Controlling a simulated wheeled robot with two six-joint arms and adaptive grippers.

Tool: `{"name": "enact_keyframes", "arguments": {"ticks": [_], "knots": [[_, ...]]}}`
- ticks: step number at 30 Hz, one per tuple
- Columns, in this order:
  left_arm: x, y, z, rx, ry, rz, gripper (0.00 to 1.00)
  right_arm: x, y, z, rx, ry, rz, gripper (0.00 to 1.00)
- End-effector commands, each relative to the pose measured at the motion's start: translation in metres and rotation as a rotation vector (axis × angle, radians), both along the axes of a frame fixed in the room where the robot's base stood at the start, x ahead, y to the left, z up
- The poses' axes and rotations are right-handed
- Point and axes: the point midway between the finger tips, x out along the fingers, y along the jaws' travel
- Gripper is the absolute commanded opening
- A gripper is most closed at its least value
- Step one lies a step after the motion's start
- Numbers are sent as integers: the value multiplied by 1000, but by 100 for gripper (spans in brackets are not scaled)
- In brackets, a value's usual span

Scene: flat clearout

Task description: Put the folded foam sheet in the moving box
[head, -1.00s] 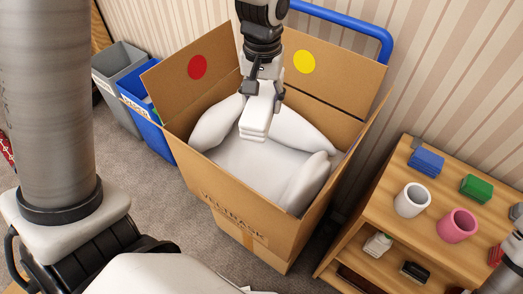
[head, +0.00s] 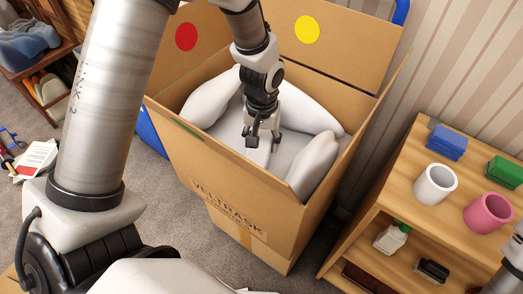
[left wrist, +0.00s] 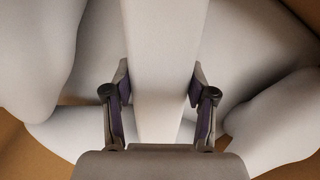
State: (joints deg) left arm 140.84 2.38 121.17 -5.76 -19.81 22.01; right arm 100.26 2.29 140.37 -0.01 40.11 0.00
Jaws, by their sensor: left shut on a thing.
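The folded foam sheet (head: 259,155) is a white, flat, layered slab, partly hidden behind my left gripper in the head view. My left gripper (head: 263,137) points down inside the open moving box (head: 222,197) and is shut on the foam sheet. In the left wrist view the foam sheet (left wrist: 163,75) stands between the two fingers (left wrist: 160,88), one on each side. The box is brown cardboard with bulky white padding (head: 313,165) inside. The foam is low among this padding; I cannot tell whether it touches the bottom.
The box's raised back flaps carry a red dot (head: 186,37) and a yellow dot (head: 307,29). A wooden shelf (head: 389,197) stands to the right with a white mug (head: 435,184), a pink mug (head: 488,212) and blocks. A blue bin (head: 150,136) is left of the box.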

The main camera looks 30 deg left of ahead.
Motion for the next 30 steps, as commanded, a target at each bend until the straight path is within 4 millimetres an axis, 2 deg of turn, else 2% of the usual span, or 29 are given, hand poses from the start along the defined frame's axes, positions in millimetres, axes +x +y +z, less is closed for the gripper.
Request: {"name": "enact_keyframes", "arguments": {"ticks": [6,17,18,20,30], "knots": [[-1,0,-36,0,3,-1,22,0,0,-5,0,0,0,40],[0,0,-42,0,0,-1,22,0,0,-6,0,0,0,40],[0,0,-42,0,0,-1,63,0,0,-5,0,0,0,40],[0,0,-41,0,0,-1,81,0,0,-5,0,0,0,40],[0,0,-39,0,-1,-1,81,0,0,-4,0,0,0,40]]}}
